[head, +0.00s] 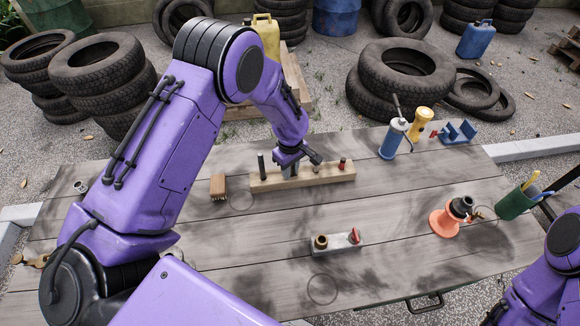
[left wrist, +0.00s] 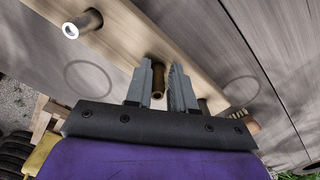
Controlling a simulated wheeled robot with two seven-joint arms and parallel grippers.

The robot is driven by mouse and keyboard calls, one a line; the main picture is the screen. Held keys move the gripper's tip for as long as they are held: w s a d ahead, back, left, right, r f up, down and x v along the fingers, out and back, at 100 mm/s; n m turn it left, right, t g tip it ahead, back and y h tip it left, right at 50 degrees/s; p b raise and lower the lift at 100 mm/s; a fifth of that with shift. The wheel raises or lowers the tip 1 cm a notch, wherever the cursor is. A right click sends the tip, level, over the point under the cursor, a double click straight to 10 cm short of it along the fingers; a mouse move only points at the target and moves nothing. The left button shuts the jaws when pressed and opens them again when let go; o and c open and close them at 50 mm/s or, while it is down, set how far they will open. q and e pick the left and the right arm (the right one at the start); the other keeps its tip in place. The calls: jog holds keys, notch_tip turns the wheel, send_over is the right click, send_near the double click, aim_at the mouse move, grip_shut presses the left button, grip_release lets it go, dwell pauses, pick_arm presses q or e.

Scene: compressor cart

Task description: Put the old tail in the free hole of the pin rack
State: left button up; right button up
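The pin rack (head: 270,183) is a pale wooden bar on the table, also in the left wrist view (left wrist: 125,40). My left gripper (head: 290,160) is over its middle, pointing down. In the left wrist view my left fingers (left wrist: 160,82) stand either side of a narrow brownish piece (left wrist: 158,82), which looks like the old tail. Whether they press on it, and how deep it sits in the rack, I cannot tell. A dark pin (head: 261,165) stands at the rack's left, a red-topped pin (head: 342,164) at its right. The free hole is not distinguishable. My right gripper is out of view.
A brown brush (head: 218,186) lies left of the rack. A grey block (head: 345,246) with a brass fitting and red part is in front. An orange stand (head: 445,222), green cup (head: 513,204) and blue canister (head: 393,140) are to the right.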

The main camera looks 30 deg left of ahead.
pick_arm(q)
jog(key=shift+r, duration=0.15)
jog(key=shift+w+a+r, duration=0.1)
jog(key=shift+w, duration=0.05)
notch_tip(320, 180, up, 11)
jog(key=shift+f+b, duration=0.1)
jog(key=shift+b, duration=0.85)
jog(key=shift+r, duration=0.55)
